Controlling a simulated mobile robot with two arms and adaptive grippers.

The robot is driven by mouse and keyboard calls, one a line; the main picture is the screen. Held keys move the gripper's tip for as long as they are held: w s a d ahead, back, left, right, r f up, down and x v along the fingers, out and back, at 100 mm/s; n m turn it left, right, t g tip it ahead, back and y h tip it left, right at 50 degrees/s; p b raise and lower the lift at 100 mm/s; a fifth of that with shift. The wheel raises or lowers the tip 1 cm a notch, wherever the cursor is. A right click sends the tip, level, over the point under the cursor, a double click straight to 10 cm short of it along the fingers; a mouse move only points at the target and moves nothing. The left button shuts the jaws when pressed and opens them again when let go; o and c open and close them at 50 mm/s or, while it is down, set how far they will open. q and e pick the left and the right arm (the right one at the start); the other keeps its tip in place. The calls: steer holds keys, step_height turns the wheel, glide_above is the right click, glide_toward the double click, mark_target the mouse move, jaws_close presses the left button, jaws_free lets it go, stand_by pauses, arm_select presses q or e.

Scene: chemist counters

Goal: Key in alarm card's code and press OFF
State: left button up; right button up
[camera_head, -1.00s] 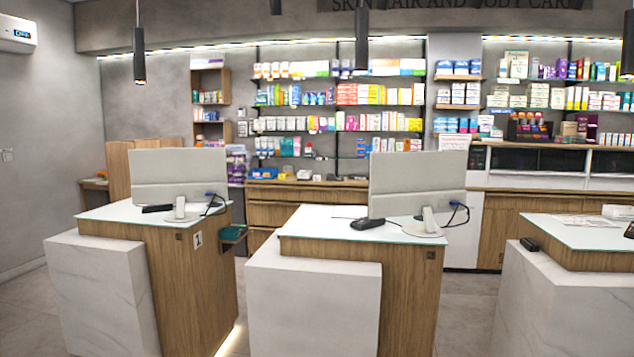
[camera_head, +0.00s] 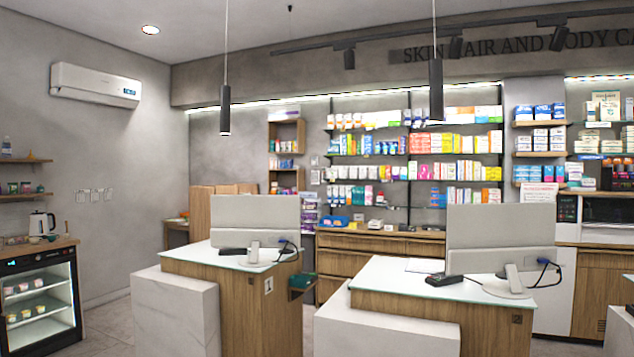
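I cannot pick out an alarm card or an alarm keypad for certain in the head view. Small white plates (camera_head: 93,195) are on the grey left wall, too small to read. A dark device with keys (camera_head: 445,280) lies on the nearer counter's glass top beside the monitor; I cannot tell exactly what it is. A white sheet (camera_head: 420,265) lies behind it. Neither of my grippers shows in the view.
Two counters with monitors (camera_head: 254,215) (camera_head: 500,238) stand ahead, with a floor gap between them. A small glass-front fridge (camera_head: 40,300) with a kettle (camera_head: 42,223) on top is at left. Stocked shelves line the back wall. Floor (camera_head: 108,325) is clear beside the fridge.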

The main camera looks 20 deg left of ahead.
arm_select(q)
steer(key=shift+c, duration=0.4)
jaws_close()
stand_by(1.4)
